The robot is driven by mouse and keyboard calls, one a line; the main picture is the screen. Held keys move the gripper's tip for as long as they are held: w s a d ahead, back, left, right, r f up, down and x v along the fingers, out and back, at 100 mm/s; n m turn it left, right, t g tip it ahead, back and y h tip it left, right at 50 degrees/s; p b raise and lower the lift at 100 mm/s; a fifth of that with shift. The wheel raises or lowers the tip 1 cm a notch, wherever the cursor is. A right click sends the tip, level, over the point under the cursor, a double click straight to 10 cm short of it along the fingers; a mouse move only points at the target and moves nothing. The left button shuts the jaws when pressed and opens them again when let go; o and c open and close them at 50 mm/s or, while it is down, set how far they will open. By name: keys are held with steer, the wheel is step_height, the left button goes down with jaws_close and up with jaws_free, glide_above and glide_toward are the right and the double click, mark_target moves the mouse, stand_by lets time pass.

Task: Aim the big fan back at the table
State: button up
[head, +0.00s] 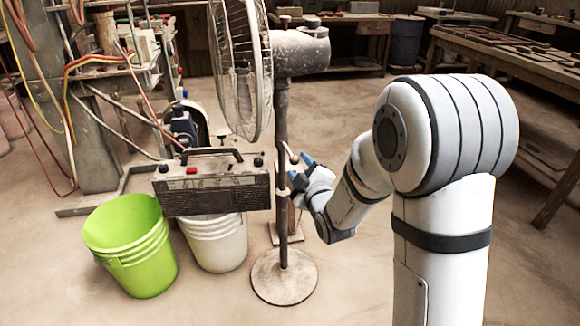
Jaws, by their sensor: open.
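The big fan stands on a round base (284,277) with a thin upright pole (282,220). Its wire cage (240,65) faces left in the head view, and its dusty motor housing (300,52) points right. A small crank-like handle (290,153) sticks out from the pole at mid height. My gripper (301,171), with blue fingertips, is open and empty just right of the pole, close to that handle. I cannot tell whether it touches either. A long wooden table (465,38) stands at the right, on the side away from the cage's front.
A dusty radio (212,183) sits left of the pole, above a white bucket (220,250). A green bucket (140,255) stands beside it. Machinery with loose hoses (105,60) fills the left. A blue barrel (406,42) stands at the back. Front floor is clear.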

mark_target(289, 153)
steer(key=shift+b+x, duration=0.7)
steer(key=shift+x, duration=3.25)
steer(key=shift+a, duration=0.15)
steer(key=shift+c, duration=0.5)
steer(key=shift+s, duration=0.1)
jaws_close()
steer(key=shift+a+y, duration=0.15)
steer(key=shift+y, duration=0.25)
